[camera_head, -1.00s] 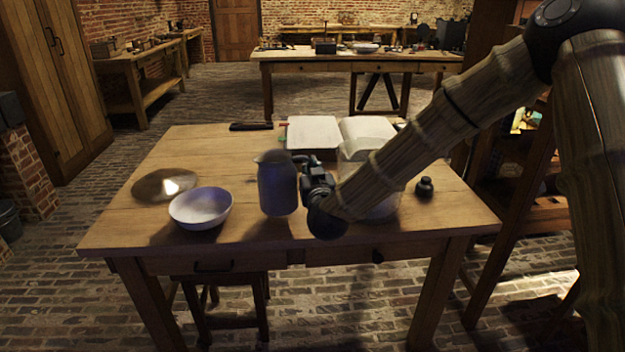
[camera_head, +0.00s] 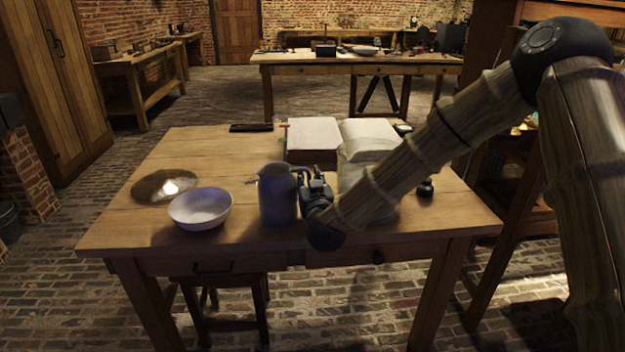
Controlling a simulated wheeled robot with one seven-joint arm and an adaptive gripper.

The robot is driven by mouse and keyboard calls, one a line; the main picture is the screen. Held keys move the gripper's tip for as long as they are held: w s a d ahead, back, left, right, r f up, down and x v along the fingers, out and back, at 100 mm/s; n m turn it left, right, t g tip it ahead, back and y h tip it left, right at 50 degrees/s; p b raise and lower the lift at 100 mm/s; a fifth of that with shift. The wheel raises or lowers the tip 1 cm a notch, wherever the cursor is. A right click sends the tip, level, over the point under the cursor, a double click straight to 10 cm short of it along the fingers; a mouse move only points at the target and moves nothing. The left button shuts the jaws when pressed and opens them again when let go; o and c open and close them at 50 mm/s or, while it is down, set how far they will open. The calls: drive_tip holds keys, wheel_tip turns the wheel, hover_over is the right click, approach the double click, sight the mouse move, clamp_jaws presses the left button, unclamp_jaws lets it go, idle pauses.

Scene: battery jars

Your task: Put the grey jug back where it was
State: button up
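The grey jug (camera_head: 277,199) is upright at the front middle of the wooden table, just right of the white bowl (camera_head: 201,209). Its base appears at or very near the tabletop; I cannot tell for certain that it touches. My gripper (camera_head: 302,180) is at the jug's right side, at the handle, and appears shut on it. The fingertips and most of the handle are dark and partly hidden by the gripper.
A shiny round plate (camera_head: 164,186) lies left of the bowl. A small black bottle (camera_head: 426,188) stands right. A dark flat case (camera_head: 251,127) lies at the back. The table's front edge is close.

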drive_tip(key=shift+r, duration=0.15)
drive_tip(key=s, duration=0.8)
drive_tip(key=s+d+p, duration=0.1)
drive_tip(key=s, duration=0.3)
